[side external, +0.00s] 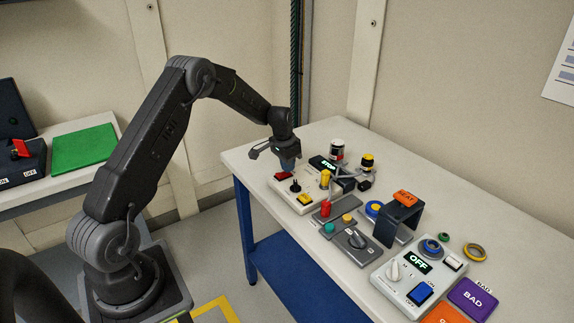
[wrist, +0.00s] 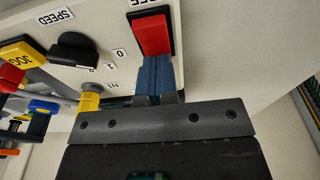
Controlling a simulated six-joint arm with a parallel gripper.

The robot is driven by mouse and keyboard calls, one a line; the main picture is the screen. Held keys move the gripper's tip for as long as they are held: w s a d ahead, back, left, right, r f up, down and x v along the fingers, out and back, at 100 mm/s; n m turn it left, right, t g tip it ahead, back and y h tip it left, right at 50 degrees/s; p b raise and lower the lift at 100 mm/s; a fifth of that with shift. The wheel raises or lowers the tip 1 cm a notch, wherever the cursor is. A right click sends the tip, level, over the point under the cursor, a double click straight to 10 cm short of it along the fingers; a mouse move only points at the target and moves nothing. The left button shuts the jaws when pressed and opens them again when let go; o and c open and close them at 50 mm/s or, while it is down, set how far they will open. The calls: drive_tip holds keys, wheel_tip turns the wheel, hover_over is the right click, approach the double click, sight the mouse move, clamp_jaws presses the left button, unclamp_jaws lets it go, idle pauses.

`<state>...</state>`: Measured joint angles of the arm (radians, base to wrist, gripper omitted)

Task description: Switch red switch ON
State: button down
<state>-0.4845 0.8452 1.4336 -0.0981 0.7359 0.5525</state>
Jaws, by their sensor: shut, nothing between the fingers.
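The red rocker switch (wrist: 152,34) sits in a black frame on a pale control panel, with "0" and "1" labels beside it in the wrist view. It also shows at the panel's far left corner in the side view (side external: 283,176). My gripper (wrist: 155,80) is shut and empty, its blue fingertips together at the near end of the red switch. I cannot tell whether they touch it. In the side view my gripper (side external: 290,165) is just above the switch, pointing down. Which way the rocker is tilted is not clear.
A black speed knob (wrist: 75,48) and a yellow JOG button (wrist: 20,62) are on the same panel. A STOP display (side external: 327,165) stands behind. More switch boxes, including an OFF display (side external: 419,261), crowd the table's right. Another red switch (side external: 20,148) is at far left.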

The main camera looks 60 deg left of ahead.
sight(282, 173)
drive_tip(key=shift+s+f, duration=0.25)
drive_tip(key=shift+f, duration=0.05)
drive_tip(key=shift+s+r, duration=0.3)
drive_tip(key=shift+s, duration=0.35)
drive_tip(key=shift+r, duration=0.1)
wheel_tip(282, 173, up, 14)
drive_tip(key=s, duration=0.2)
idle(0.3)
drive_tip(key=shift+w, duration=0.75)
